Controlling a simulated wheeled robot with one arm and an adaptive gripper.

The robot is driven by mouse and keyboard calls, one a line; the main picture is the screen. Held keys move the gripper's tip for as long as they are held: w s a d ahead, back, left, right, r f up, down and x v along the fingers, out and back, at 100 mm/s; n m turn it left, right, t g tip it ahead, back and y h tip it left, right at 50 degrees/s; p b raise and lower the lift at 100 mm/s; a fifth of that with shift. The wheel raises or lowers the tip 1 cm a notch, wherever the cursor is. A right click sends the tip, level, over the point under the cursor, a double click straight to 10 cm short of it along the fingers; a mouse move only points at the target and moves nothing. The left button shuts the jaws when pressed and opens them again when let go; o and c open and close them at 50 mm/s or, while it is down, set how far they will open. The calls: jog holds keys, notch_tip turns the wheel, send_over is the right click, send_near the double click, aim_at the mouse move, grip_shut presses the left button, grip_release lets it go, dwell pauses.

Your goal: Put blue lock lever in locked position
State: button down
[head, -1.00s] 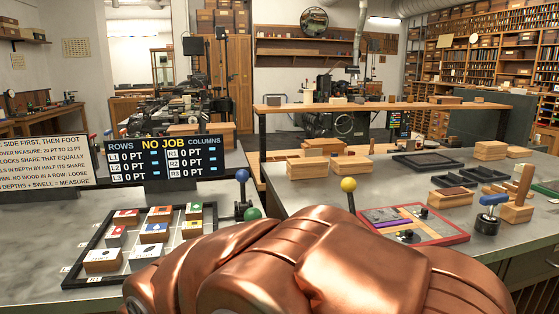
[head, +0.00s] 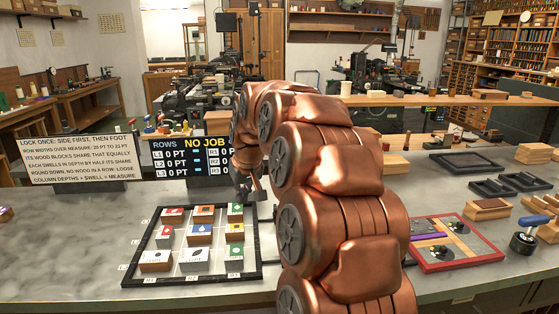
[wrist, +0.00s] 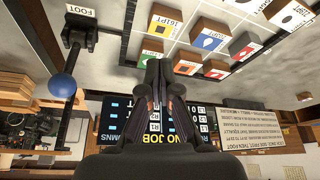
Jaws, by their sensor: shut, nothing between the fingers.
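The blue ball of the lock lever (wrist: 62,86) shows at the left of the wrist view, on a dark rod by a black bracket labelled FOOT (wrist: 80,30). The bracket sits at the edge of the black frame. My arm hides this lever in the head view. My gripper (wrist: 155,66) is shut and empty, to the right of the blue ball and apart from it, over the frame's edge. In the head view my gripper (head: 250,188) hangs above the back right corner of the black frame (head: 258,255).
Coloured, labelled blocks (head: 200,233) stand in the frame. The NO JOB display (head: 186,160) and a text sign (head: 82,158) stand behind it. A red-rimmed tray (head: 455,262) and a blue-handled tool (head: 530,228) lie right of my arm. The bench's left front is clear.

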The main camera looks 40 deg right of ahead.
jog(key=w+d+r+m+t+h+p, duration=0.15)
jog(key=d+r, duration=0.25)
jog(key=d, duration=0.4)
jog(key=w+d+r+h+p, duration=0.15)
jog(key=d+r, duration=0.25)
jog(key=d, duration=0.4)
notch_tip(320, 180, down, 9)
jog(key=w+d+p, duration=0.1)
jog(key=d+p, duration=0.1)
jog(key=p, duration=0.2)
jog(key=shift+w+y+p, duration=0.25)
jog(key=shift+y+p, duration=0.05)
jog(key=shift+p, duration=0.05)
jog(key=shift+m, duration=0.25)
jog(key=shift+s+f, duration=0.1)
jog(key=shift+f, duration=0.05)
